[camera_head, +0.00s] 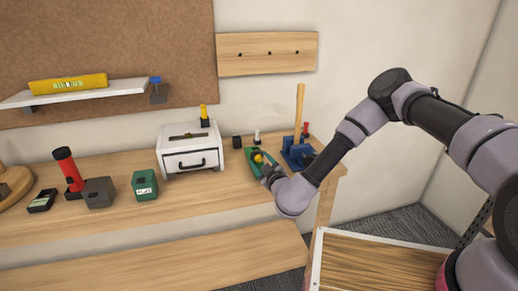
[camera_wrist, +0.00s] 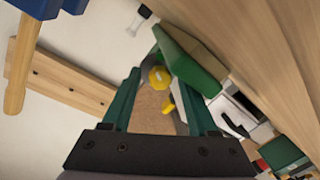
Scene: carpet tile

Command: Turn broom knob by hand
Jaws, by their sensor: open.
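A yellow knob (camera_head: 258,158) shows on a green block-like piece (camera_head: 253,169) at the right part of the bench. In the wrist view the yellow knob (camera_wrist: 159,77) appears beyond the gap between my fingers, beside the green piece (camera_wrist: 188,58). My gripper (camera_wrist: 160,90) is open with nothing visibly held. In the head view my gripper (camera_head: 267,170) is beside the green piece, and my wrist partly hides it. A blue base with an upright wooden handle (camera_head: 300,108) stands just right; it may be the broom. Contact with the knob cannot be told.
A white drawer box (camera_head: 190,148) stands left of the green piece. The front bench is clear.

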